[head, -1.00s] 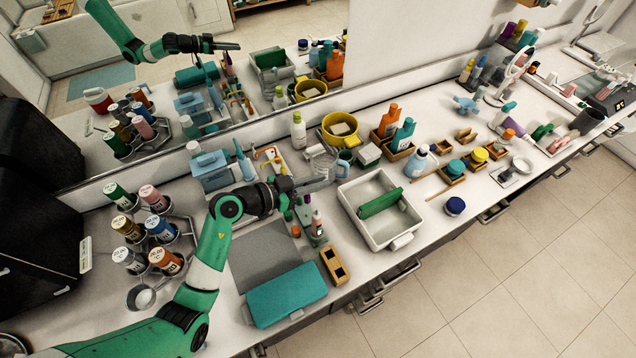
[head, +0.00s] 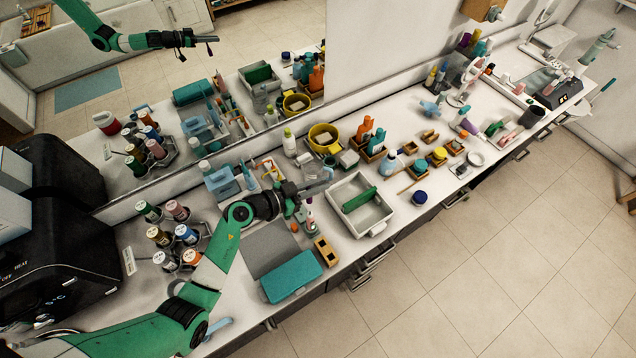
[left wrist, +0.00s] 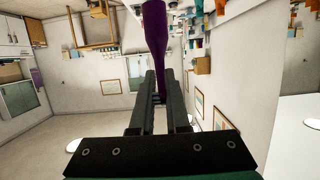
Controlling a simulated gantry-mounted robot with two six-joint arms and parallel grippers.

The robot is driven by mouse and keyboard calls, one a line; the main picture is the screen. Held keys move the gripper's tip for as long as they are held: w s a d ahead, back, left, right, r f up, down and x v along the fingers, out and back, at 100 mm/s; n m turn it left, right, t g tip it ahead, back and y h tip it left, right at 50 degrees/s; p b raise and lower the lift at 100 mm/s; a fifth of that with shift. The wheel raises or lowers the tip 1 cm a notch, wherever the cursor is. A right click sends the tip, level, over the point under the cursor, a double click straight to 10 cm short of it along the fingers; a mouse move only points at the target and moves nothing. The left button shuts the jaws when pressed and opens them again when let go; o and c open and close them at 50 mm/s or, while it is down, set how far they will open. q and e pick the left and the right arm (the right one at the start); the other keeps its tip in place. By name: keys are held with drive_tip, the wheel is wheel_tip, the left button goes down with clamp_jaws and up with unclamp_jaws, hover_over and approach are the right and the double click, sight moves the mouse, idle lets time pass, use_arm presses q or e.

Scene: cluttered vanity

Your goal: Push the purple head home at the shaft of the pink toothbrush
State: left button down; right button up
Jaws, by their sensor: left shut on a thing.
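My left gripper (head: 318,186) is shut on a slim purple piece, the purple head (left wrist: 154,30). In the left wrist view the head stands up from between my fingertips (left wrist: 156,88), its wider part cut off by the top edge. A small upright pink item (head: 310,219) stands just in front of my left gripper, beside a few teal ones. It may be the pink toothbrush, but I cannot tell its shaft. The head appears apart from it. My right gripper is not in view.
A white bin (head: 377,224) with a green block stands right of my gripper. A teal case (head: 291,277), a grey mat (head: 268,246) and a wooden holder (head: 326,251) lie in front. A rack of labelled bottles (head: 160,237) is at left. A mirror runs behind.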

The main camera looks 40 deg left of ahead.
sight(311, 199)
use_arm(q)
drive_tip(key=shift+f+b, duration=1.25)
drive_tip(key=shift+f, duration=1.75)
drive_tip(key=shift+r, duration=0.25)
drive_tip(key=shift+p, duration=0.35)
drive_tip(key=shift+p, duration=0.3)
drive_tip(key=shift+p, duration=0.45)
